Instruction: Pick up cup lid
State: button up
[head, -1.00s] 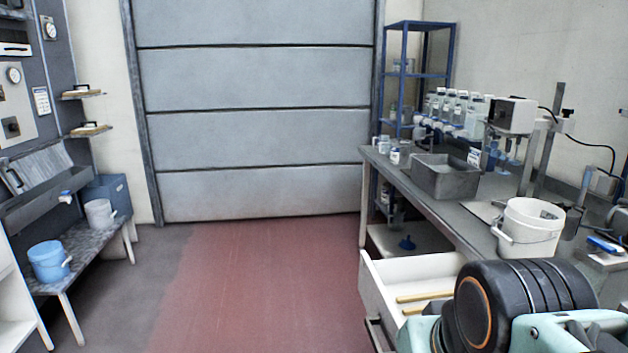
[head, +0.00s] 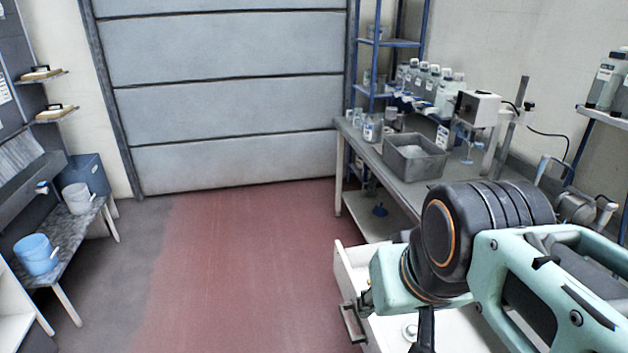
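A small round white piece (head: 410,331) lies in the open white drawer (head: 345,265) at the bottom of the head view. It may be the cup lid, but it is too small and too covered to be sure. My arm reaches over the drawer from the right. A dark part at its lower end, probably my gripper (head: 427,330), hangs over the drawer just right of the round piece. Its fingertips are cut off or hidden, so I cannot tell whether it is open or shut. My arm hides much of the drawer.
The bench holds a grey bin (head: 414,163), several bottles (head: 425,85) and a stand-mounted device (head: 478,107). A low table at left carries a blue bucket (head: 36,255) and a white bucket (head: 76,198). The red floor (head: 240,270) is clear.

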aim_at(410, 330)
jog(key=k+z, duration=0.1)
jog(key=z, duration=2.3)
jog(key=j+z, duration=0.1)
jog(key=j, duration=0.75)
jog(key=k+j+z, duration=0.1)
jog(key=j, duration=0.75)
